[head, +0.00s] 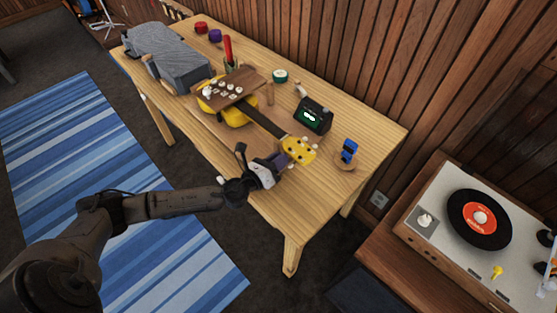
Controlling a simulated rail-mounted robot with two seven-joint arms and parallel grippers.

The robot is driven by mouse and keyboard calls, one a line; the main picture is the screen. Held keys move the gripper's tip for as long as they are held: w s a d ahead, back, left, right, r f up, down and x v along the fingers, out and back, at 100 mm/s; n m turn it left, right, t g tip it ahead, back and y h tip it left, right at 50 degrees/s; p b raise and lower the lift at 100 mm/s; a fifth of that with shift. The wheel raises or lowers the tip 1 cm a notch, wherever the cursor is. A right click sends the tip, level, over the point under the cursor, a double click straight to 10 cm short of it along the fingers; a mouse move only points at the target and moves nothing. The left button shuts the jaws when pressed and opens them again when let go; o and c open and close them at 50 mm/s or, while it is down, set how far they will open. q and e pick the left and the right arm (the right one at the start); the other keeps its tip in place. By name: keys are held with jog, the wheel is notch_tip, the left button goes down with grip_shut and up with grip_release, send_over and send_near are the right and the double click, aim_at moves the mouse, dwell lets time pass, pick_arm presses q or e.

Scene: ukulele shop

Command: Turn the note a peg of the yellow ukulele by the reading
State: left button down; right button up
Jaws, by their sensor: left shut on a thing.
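The yellow ukulele (298,150) lies on the wooden table, its headstock toward the right front and its dark neck (262,122) running back to a yellow body. Which note the peg carries cannot be told. A black tuner (313,115) with a lit green display stands behind the neck; its reading is too small to make out. My right gripper is not in view.
A blue device (349,151) on a round wooden base stands right of the headstock. A grey case (168,57), a red-handled tool in a cup (230,62) and small round tins (215,35) sit farther back. A record player (479,217) is at right. The table's front right corner is clear.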

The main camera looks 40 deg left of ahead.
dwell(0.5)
pick_arm(q)
jog(key=c, duration=1.3)
grip_release()
jog(key=shift+s, duration=0.15)
jog(key=shift+s+a, duration=0.2)
jog(key=shift+s, duration=2.05)
jog(key=shift+s+a, duration=0.2)
jog(key=shift+s, duration=2.05)
jog(key=shift+s+a, duration=0.2)
jog(key=shift+s, duration=2.05)
jog(key=shift+n, duration=0.4)
